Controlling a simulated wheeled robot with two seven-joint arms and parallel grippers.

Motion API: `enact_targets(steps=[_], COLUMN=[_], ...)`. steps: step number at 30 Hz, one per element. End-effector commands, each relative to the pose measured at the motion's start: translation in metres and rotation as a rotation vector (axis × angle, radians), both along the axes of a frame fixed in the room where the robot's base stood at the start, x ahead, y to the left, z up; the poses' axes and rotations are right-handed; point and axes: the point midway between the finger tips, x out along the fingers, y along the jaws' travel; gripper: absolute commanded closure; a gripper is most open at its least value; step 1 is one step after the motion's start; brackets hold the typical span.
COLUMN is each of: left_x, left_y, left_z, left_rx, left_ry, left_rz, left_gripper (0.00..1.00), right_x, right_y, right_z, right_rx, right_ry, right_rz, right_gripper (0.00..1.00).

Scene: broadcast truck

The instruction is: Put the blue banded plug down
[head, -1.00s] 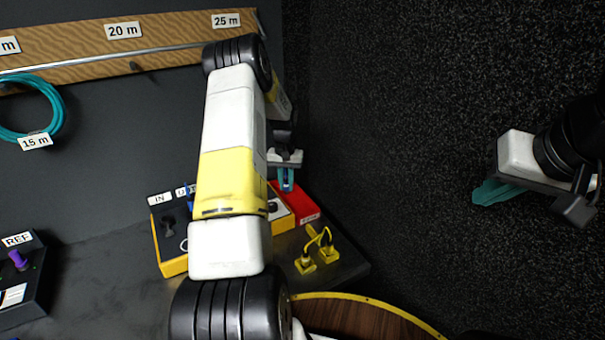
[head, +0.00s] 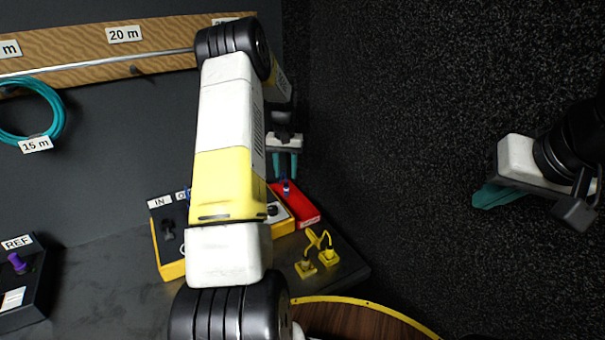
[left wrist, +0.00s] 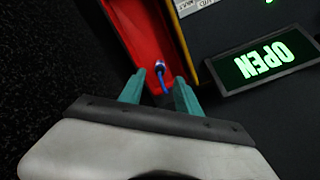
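The blue banded plug (head: 286,188) lies in the red tray (head: 306,213). In the left wrist view the plug (left wrist: 160,69) shows a pale metal end and a blue tail on the floor of the red tray (left wrist: 133,32). My left gripper (head: 285,172) is open above the plug, its teal fingers apart and not touching it. In the left wrist view the gripper (left wrist: 159,84) has clear space between its fingertips. My right gripper (head: 484,198) hangs over the dark floor at the right, seen from the side, far from the tray.
A yellow-edged box (head: 172,268) with an IN label stands left of the tray, partly hidden by my left arm. Yellow plugs (head: 318,260) sit on the bench's right end. A lit OPEN sign (left wrist: 262,62) shows in the left wrist view. A round wooden top (head: 355,322) is in front.

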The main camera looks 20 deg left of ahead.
Motion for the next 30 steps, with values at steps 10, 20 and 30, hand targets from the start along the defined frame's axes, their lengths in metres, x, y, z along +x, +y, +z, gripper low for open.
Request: enact_targets(steps=[10, 20, 30], left_x=[0.0, -0.049, -0.183], left_y=[0.0, -0.052, -0.127], left_z=[0.05, 0.157, 0.255], left_rx=[0.0, -0.001, -0.039], left_ry=[-0.002, -0.129, -0.342], left_rz=[0.0, -0.064, -0.153], left_gripper=[0.6, 0.6, 0.6], right_x=[0.0, 0.0, 0.0], right_y=[0.0, 0.0, 0.0], right_z=[0.0, 0.0, 0.0], right_rx=[0.0, 0.0, 0.0], right_ry=[0.0, 0.0, 0.0], right_rz=[0.0, 0.0, 0.0], right_gripper=[1.0, 1.0, 1.0])
